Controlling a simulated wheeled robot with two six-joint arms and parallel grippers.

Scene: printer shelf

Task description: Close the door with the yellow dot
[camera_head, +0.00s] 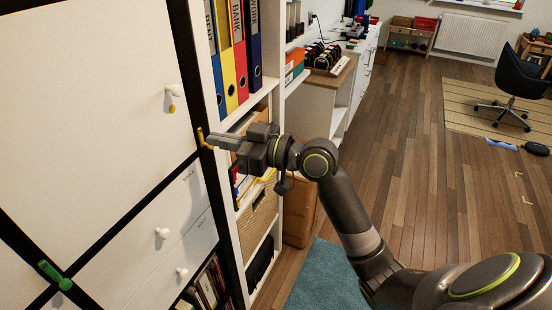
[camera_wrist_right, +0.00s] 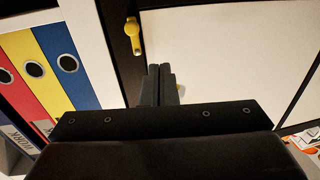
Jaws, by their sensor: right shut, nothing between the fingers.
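A large white door (camera_head: 95,95) with a white knob (camera_head: 171,91) and a small yellow dot (camera_head: 172,108) fills the upper left of the head view. It looks about flush with its dark frame; a small gap cannot be ruled out. A yellow latch (camera_head: 204,139) sits on the frame at the door's right edge. My right gripper (camera_head: 209,141) is shut and empty, its tips beside the latch; contact is unclear. The wrist view shows the fingers (camera_wrist_right: 160,72) just below the yellow latch (camera_wrist_right: 133,36), with a white panel (camera_wrist_right: 225,50) to the right. My left gripper is out of view.
An open shelf with several binders (camera_head: 238,52) stands right of the frame, close to my right gripper. The wooden floor (camera_head: 400,170) at right is mostly clear.

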